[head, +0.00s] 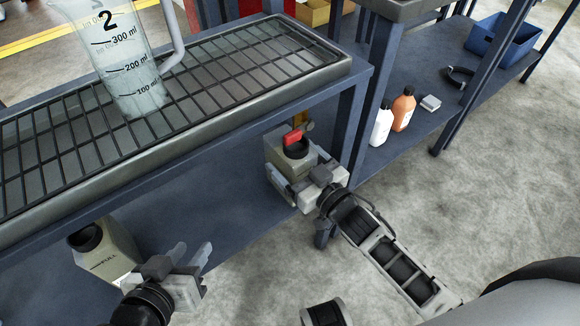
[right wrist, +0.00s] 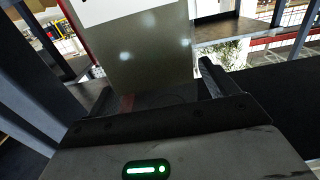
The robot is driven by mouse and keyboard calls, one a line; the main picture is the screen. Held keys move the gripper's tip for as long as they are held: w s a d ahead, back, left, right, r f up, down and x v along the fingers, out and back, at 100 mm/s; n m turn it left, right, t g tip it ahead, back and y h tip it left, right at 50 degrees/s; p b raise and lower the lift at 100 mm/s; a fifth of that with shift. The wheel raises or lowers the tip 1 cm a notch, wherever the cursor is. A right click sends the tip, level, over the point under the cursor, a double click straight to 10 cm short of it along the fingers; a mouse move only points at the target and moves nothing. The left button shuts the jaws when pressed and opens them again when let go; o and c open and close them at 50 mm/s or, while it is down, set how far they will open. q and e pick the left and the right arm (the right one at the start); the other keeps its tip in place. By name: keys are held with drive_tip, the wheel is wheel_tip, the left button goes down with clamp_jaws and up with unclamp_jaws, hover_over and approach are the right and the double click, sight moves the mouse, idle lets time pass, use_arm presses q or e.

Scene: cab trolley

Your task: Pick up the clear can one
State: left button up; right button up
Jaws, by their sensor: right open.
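A pale grey-beige can (head: 275,152) with a black cap and a red part on top stands on the lower shelf, under the trolley's tray. My right gripper (head: 300,180) is open in front of it, one finger towards each side. In the right wrist view the can's dull grey-green body (right wrist: 140,55) rises between the open fingers of the right gripper (right wrist: 155,92); contact cannot be told. A second pale can (head: 112,255) with a black cap and "FULL" marking stands on the shelf at lower left. My left gripper (head: 188,256) is open and empty to its right.
A measuring jug (head: 128,80) stands on the gridded tray (head: 215,85) above the cans. A blue trolley post (head: 352,120) rises just right of the right gripper. A white bottle (head: 382,125), an orange bottle (head: 403,110) and a blue bin (head: 500,40) are on the far shelf.

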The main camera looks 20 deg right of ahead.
drive_tip(key=shift+w+a, duration=0.15)
drive_tip(key=shift+w, duration=0.3)
drive_tip(key=shift+c, duration=0.3)
